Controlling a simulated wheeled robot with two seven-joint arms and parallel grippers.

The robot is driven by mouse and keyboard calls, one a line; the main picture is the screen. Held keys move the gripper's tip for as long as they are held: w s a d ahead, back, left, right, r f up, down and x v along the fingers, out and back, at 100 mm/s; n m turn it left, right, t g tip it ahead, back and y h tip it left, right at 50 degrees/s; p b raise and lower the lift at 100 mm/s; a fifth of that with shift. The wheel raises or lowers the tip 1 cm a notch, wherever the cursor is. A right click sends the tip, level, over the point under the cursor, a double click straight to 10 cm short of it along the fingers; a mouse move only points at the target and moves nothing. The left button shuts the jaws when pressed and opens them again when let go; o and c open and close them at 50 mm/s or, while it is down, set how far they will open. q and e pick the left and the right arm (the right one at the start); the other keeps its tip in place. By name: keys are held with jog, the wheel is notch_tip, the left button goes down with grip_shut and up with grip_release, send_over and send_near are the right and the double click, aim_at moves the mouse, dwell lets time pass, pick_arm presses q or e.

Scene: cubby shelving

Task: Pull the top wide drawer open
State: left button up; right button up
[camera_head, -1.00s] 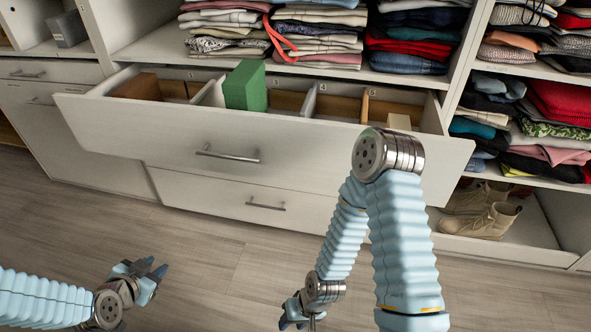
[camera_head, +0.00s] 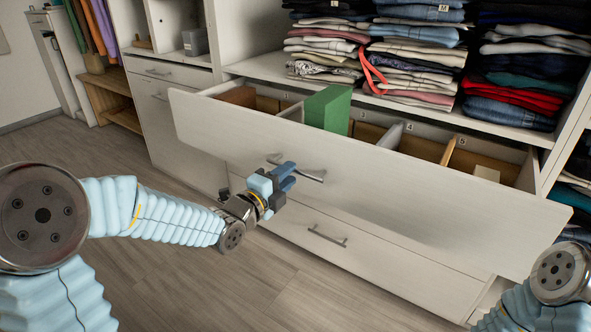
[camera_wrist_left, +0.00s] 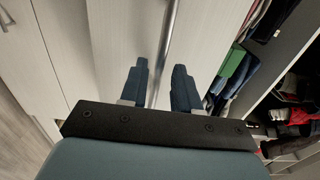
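The top wide drawer (camera_head: 365,190) is a white front standing out from the cabinet, so its divided inside shows from above. Its metal bar handle (camera_head: 312,176) is on the front, left of the middle. My left gripper (camera_head: 287,177) is at the handle, covering part of it. In the left wrist view the two dark fingers of my left gripper (camera_wrist_left: 160,85) are apart, and the handle bar (camera_wrist_left: 168,35) runs between them. I cannot tell whether they touch the bar. My right gripper is out of view; only part of that arm shows at bottom right.
A second wide drawer (camera_head: 380,253) below is shut. Folded clothes (camera_head: 420,60) fill the shelf above. Wooden floor (camera_head: 180,285) is clear at the front left.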

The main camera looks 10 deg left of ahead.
pick_arm(q)
jog(key=shift+x, duration=1.65)
jog(key=shift+c, duration=0.4)
grip_shut()
